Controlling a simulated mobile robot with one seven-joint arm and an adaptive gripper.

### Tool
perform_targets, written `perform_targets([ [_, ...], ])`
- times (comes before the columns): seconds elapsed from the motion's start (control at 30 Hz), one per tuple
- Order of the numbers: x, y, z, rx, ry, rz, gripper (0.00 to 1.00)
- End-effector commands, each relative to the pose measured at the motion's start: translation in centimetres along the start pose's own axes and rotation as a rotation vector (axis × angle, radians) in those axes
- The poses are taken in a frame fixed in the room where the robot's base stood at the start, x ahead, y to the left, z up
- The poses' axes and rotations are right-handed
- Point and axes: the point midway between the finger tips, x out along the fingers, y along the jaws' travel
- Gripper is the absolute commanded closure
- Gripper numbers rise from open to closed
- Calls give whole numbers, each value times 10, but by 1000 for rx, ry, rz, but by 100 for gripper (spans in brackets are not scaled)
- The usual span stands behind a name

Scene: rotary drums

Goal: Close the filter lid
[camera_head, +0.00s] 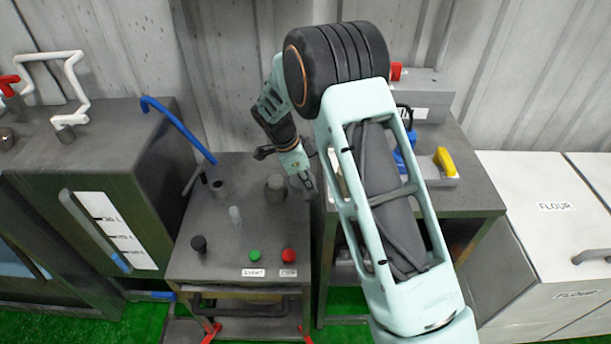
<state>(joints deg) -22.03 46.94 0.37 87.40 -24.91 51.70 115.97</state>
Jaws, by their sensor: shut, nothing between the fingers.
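No part is labelled as a filter, and I cannot tell for sure which part is the filter lid. The grey cabinet (215,262) in the middle has a flat top with a blue-handled lever (180,128), a dark round stub (275,188), a small translucent piece (235,216) and a black knob (198,244). My gripper (307,186) is shut and empty. In the picture it is over the right part of this cabinet's top, near the stub. Its height above the top is hard to judge. My arm hides part of the area to the right.
A green button (254,255) and a red button (288,255) sit at the cabinet's front. A dark tank (120,205) with a white pipe (76,75) stands left. A grey bench (470,190) with a yellow-handled item (445,161) and white flour bins (545,225) stand right.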

Motion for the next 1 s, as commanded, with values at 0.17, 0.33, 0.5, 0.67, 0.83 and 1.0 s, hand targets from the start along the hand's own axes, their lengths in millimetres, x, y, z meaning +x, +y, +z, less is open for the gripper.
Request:
perform_targets([
  [0.17,22,0,0,0,0,2,100],
  [0.33,29,0,0,-1,0,-1,100],
  [0.5,29,0,0,-1,0,-1,100],
  [0.67,29,0,0,1,0,-1,100],
  [0.83,30,0,2,25,0,7,100],
  [1.0,30,-1,9,94,-1,29,100],
])
